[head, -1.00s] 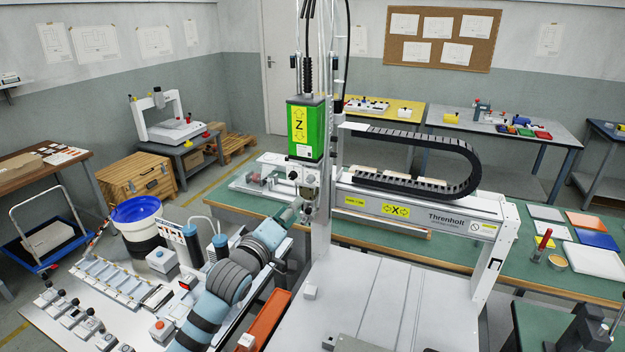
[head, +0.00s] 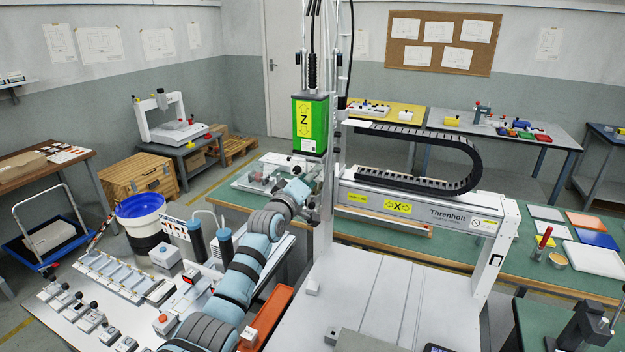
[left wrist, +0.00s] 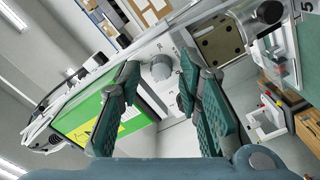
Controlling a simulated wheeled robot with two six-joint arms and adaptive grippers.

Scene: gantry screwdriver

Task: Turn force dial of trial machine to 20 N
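The trial machine is a white gantry with a green Z unit (head: 310,125) that hangs over a white bed (head: 370,290). In the left wrist view, a round grey dial (left wrist: 161,67) sits on a white panel near the green housing (left wrist: 90,122). My left gripper (left wrist: 157,82) is open, with one finger on each side of the dial in the picture. I cannot tell how far the fingertips are from it. The dial's setting is not readable. In the head view my left arm hides the panel below the green unit. My right gripper is in neither view.
The gantry beam (head: 420,208) with its black cable chain (head: 415,160) runs to the right of the Z unit. A white bench with switch boxes and a blue-rimmed bin (head: 140,206) stand to the left. An orange tray (head: 268,315) lies below my arm.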

